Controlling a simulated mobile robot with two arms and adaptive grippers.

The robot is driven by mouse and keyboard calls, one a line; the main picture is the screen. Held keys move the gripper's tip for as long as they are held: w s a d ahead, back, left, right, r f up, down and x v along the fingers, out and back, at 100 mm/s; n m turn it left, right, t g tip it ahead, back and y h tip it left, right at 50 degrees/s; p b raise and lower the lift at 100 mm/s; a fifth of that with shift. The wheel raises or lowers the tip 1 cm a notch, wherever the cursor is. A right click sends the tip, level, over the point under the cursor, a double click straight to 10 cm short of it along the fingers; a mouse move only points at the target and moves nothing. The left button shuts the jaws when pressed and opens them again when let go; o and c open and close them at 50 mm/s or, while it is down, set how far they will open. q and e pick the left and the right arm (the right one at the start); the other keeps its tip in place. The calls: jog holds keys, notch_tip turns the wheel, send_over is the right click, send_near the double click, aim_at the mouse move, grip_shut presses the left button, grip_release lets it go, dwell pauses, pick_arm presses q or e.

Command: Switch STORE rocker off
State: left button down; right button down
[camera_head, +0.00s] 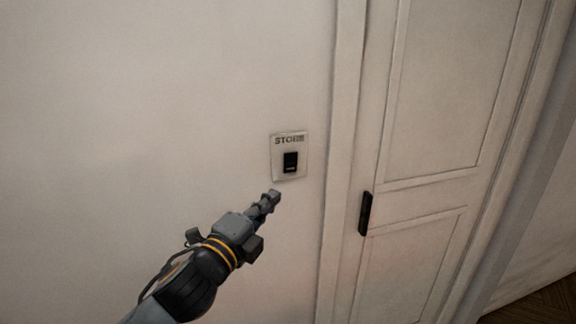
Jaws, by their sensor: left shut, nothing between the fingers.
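The STORE switch plate (277,155) is a pale plate on the white wall, with the word STORE along its top. Its black rocker (290,162) sits in the lower middle of the plate. A small light mark shows near the rocker's lower end; I cannot tell which way it is tipped. My left gripper (272,196) is shut and empty. Its fingertips are just below and left of the plate in the picture, and they appear apart from the rocker. My right gripper is not in view.
A white panelled door (440,110) with its frame stands right of the plate. A black door handle (365,213) sticks out at its left edge. The wall left of the plate is bare. Some brown wooden floor (540,303) shows at bottom right.

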pick_arm(q)
jog(key=shift+w, duration=0.1)
jog(key=p, duration=0.4)
send_near(297, 157)
jog(key=x, duration=0.5)
jog(key=shift+s+d+r, duration=0.1)
jog(key=shift+s+d, duration=0.2)
jog(key=shift+d, duration=0.05)
jog(key=shift+w+a, duration=0.25)
jog(key=shift+w, duration=0.4)
jog(key=shift+p, duration=0.3)
